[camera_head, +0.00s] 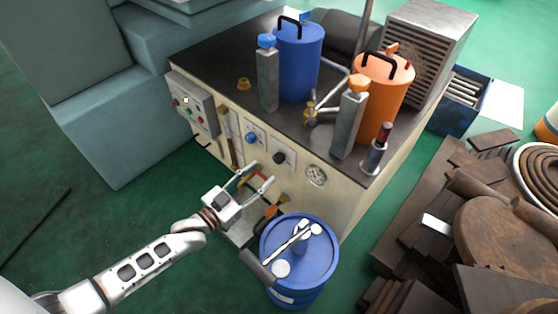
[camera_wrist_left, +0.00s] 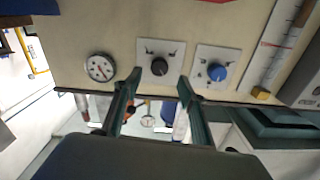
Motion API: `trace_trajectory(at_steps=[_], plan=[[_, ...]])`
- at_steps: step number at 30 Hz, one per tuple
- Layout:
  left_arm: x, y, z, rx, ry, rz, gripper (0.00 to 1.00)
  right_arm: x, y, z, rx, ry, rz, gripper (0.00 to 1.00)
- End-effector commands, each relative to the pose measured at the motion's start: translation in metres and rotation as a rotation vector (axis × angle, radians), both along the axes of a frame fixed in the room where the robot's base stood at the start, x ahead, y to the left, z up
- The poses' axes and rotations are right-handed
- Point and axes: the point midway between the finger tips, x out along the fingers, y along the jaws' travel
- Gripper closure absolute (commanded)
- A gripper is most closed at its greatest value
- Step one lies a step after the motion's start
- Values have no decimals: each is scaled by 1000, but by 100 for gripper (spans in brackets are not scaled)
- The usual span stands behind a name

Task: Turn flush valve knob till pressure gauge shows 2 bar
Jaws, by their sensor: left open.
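A cream machine front carries a blue knob (camera_head: 251,138), a black knob (camera_head: 279,158) and a round white pressure gauge (camera_head: 317,176) in a row. In the left wrist view the gauge (camera_wrist_left: 100,67), black knob (camera_wrist_left: 160,67) and blue knob (camera_wrist_left: 217,72) show close up. The gauge has a dark needle; its reading is too small to tell. No label clearly shows which knob is the flush valve. My left gripper (camera_head: 263,171) is open and empty, in front of the panel near the black knob. In the wrist view its fingers (camera_wrist_left: 157,86) straddle the black knob's column, apart from it.
A blue drum (camera_head: 317,262) with tools on its lid stands below the gauge, near my left arm. A switch box (camera_head: 190,103) is at the panel's left. Blue (camera_head: 300,65) and orange (camera_head: 382,100) canisters stand on top. Rusty scrap (camera_head: 500,230) lies at right.

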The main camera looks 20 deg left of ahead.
Motion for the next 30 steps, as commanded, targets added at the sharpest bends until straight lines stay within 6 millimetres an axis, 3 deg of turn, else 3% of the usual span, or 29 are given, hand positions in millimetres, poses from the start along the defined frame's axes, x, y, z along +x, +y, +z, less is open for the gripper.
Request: trace_trajectory(at_steps=[12, 18, 26, 30], plan=[[53, -21, -2, -2, 3, 0, 59, -6, 15, -5, 152, 46, -58, 60], [65, -24, 0, -1, 1, 0, 59, -6, 18, -3, 191, 52, -75, 60], [66, -25, 1, -1, 0, 0, 59, -6, 19, -2, 195, 50, -77, 60], [66, -25, 1, 0, 0, 0, 90, -6, 19, -2, 195, 51, -76, 60]])
